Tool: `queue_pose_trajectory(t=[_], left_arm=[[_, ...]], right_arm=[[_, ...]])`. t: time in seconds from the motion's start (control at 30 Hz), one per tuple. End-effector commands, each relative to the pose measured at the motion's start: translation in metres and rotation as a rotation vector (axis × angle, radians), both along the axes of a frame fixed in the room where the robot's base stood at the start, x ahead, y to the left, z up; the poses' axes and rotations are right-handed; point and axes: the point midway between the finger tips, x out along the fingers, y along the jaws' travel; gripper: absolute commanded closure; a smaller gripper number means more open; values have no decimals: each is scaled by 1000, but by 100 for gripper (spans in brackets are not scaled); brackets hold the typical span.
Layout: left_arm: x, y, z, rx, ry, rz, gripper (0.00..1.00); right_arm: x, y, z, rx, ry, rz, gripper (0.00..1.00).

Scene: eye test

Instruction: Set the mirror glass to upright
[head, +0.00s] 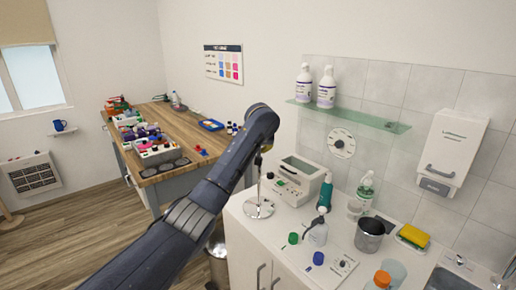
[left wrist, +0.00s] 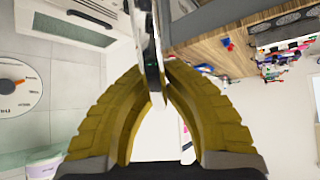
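The mirror stands on the white counter in the head view, with a round shiny base (head: 259,208) and a thin stem. Its glass is hidden there behind my left wrist. My left gripper is mostly hidden there too; only a bit of yellow shows below the wrist. In the left wrist view, the yellow fingers of my left gripper (left wrist: 156,68) are close together, with the thin mirror glass (left wrist: 156,35) seen nearly edge-on between their tips. They look shut on it. The tilt of the glass cannot be read clearly. My right gripper is not in view.
Close behind the mirror stands a white box-like device (head: 295,180). A glass shelf (head: 350,115) hangs above. A cluttered wooden bench (head: 175,165) stands behind my arm.

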Motion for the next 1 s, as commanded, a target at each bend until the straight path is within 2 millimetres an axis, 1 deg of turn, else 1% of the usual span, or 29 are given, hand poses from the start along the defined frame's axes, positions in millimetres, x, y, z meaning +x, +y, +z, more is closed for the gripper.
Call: queue_pose_trajectory(t=[0.03, 0.27, 0.3, 0.47, 0.77, 0.87, 1.0], left_arm=[[0, 0, -3, 1, 5, 0, 100], [-1, 0, -4, 0, 6, -1, 100], [-1, 0, -4, 0, 6, -1, 87], [0, 0, -3, -1, 4, 0, 68], [-1, -1, 0, -1, 2, -1, 68], [-5, -2, 4, -2, 2, -3, 68], [-16, -5, 16, -3, 1, -4, 68]], right_arm=[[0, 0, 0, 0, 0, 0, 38], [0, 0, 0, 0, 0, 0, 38], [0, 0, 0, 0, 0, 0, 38], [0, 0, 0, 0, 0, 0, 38], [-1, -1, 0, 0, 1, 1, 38], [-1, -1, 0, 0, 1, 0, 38], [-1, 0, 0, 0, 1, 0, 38]])
